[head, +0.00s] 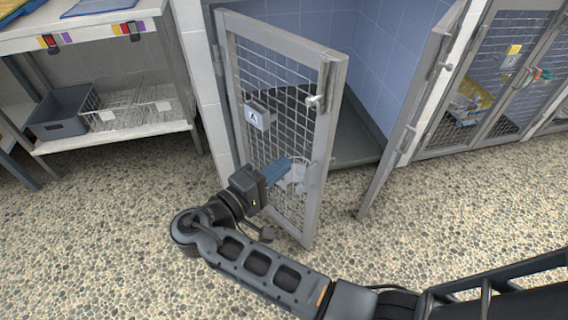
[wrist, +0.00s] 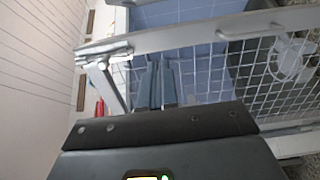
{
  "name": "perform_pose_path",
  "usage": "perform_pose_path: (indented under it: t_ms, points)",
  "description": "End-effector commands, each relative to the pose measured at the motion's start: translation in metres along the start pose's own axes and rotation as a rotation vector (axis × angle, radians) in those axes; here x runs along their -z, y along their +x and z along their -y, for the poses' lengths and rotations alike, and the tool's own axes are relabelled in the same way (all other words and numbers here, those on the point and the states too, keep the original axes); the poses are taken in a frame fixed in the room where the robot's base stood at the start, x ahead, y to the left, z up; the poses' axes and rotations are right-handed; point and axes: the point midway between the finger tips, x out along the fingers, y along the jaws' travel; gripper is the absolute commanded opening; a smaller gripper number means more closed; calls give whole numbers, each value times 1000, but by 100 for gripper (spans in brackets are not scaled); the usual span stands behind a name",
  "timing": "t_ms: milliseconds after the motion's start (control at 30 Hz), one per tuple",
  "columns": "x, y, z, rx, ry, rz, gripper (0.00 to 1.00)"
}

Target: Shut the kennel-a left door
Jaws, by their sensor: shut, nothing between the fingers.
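The kennel-a left door (head: 322,150) is a grey metal frame with wire mesh and an "A" plate (head: 257,115). It stands swung open, out from the kennel front. A round bolt knob (head: 314,101) is on its free upright. My gripper (head: 288,166) is shut and empty, with its blue fingers by the lower mesh on the plate side. In the wrist view the fingers (wrist: 160,82) point toward the door's frame bar (wrist: 190,38) and mesh (wrist: 265,75). I cannot tell whether they touch it.
The kennel-a right door (head: 412,110) also stands open, with the blue-tiled kennel (head: 385,50) behind. A shelf unit (head: 120,140) with a grey bin (head: 60,112) stands at left. Another kennel door (head: 485,80) is at right. The pebbled floor (head: 110,240) is clear at front left.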

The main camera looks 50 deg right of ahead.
Motion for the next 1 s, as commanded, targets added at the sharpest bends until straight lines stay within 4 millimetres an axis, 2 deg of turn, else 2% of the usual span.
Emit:
perform_pose_path:
  t_ms: [300, 500, 700, 1000]
  points:
    - [-1, 63, 0, 1, 0, 3, 0]
    - [-1, 97, 1, 2, -1, 2, 0]
    - [0, 116, 1, 2, -1, 0, 0]
    - [0, 121, 0, 2, -1, -2, 0]
